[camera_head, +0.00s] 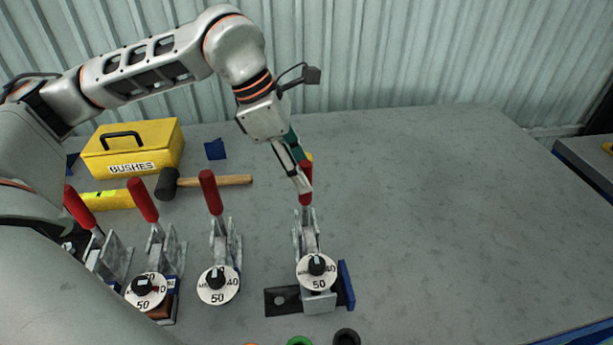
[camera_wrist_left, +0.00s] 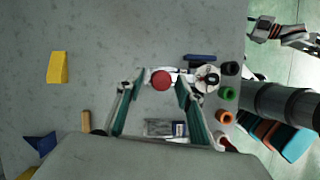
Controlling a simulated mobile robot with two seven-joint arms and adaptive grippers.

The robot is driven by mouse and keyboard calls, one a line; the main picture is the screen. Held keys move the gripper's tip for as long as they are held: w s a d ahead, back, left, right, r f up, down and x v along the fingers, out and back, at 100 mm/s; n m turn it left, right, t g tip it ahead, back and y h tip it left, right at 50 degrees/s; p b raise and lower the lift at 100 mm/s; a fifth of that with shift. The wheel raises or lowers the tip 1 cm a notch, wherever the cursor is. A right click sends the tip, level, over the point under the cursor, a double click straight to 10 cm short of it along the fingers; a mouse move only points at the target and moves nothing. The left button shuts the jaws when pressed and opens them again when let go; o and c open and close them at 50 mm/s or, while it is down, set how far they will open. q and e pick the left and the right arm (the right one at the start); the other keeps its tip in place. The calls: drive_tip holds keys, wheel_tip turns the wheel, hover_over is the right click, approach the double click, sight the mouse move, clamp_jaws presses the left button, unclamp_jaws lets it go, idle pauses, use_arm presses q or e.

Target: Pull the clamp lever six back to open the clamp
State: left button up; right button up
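The rightmost clamp (camera_head: 310,245) stands on the grey table with its red-handled lever (camera_head: 306,188) upright. A white dial marked 40 and 50 (camera_head: 316,272) is on its front. I cannot read a number six on any clamp. My left gripper (camera_head: 303,191) reaches down from above to this lever, and its fingers partly hide the handle. In the left wrist view the left gripper (camera_wrist_left: 155,85) is open, with the round red handle end (camera_wrist_left: 161,80) between its fingertips. The fingers are spread wider than the handle. My right gripper seems to show small at the top right (camera_wrist_left: 268,30).
Other clamps with red levers (camera_head: 210,192) stand to the left. Behind them are a yellow BUSHES box (camera_head: 135,165) and a black-headed mallet (camera_head: 166,184). A green ring (camera_head: 299,341) and a black ring (camera_head: 347,338) lie at the front. The table right of the clamp is clear.

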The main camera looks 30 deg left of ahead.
sight(305, 199)
use_arm(q)
drive_tip(key=shift+x, duration=1.3)
clamp_jaws()
